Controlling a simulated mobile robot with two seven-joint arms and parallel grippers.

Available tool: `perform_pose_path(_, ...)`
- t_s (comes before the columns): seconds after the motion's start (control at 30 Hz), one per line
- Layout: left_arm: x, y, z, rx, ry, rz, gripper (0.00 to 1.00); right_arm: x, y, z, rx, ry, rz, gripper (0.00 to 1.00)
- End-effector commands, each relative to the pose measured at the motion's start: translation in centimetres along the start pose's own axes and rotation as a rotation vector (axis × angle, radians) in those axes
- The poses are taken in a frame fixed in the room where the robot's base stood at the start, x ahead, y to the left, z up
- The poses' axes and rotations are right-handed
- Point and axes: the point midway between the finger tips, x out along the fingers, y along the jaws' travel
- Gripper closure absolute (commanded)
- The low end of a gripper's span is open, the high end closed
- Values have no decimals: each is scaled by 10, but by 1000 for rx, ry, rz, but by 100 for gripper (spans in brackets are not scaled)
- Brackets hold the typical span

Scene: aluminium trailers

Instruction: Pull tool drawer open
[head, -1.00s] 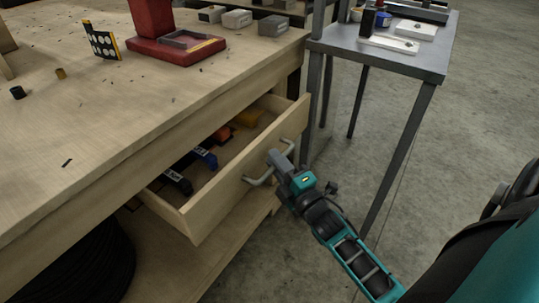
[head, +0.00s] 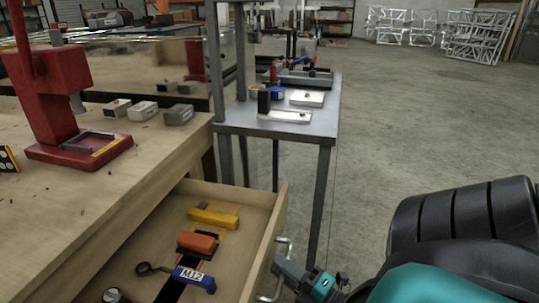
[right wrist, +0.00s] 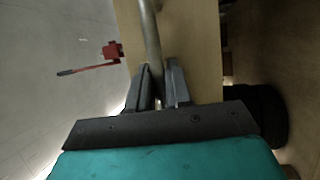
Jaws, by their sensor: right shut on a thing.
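The tool drawer (head: 266,238) stands open below the bench top, its inside visible from above. Its metal handle (head: 282,250) is on the outer front panel and also shows as a bar in the right wrist view (right wrist: 150,38). My right gripper (head: 279,272) is shut on the handle; in the right wrist view its fingers (right wrist: 161,88) sit on either side of the bar. Inside the drawer lie a yellow tool (head: 214,218), an orange tool (head: 198,243) and a blue tool marked M12 (head: 194,279). The near part of the drawer is cut off. My left gripper is not in view.
The wooden bench (head: 95,205) carries a red press (head: 62,110) and several small grey blocks (head: 143,111). A grey metal side table (head: 325,118) with parts on it stands just beyond the drawer. Open concrete floor (head: 410,120) lies to the right.

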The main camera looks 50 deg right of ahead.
Motion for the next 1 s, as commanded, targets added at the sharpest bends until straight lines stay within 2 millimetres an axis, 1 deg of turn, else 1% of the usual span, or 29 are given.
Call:
perform_pose_path(0.13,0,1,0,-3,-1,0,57,-4,0,0,1,2,0,100)
perform_pose_path(0.43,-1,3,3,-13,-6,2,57,-4,0,0,1,2,0,100)
perform_pose_path(0.47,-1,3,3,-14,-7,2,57,-4,0,0,1,2,0,79)
perform_pose_path(0.67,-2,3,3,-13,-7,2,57,-4,0,1,1,1,0,60)
perform_pose_path(0.9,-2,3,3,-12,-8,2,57,-4,0,1,1,0,0,60)
perform_pose_path(1.0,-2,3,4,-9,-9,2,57,-11,0,2,1,-1,-3,60)
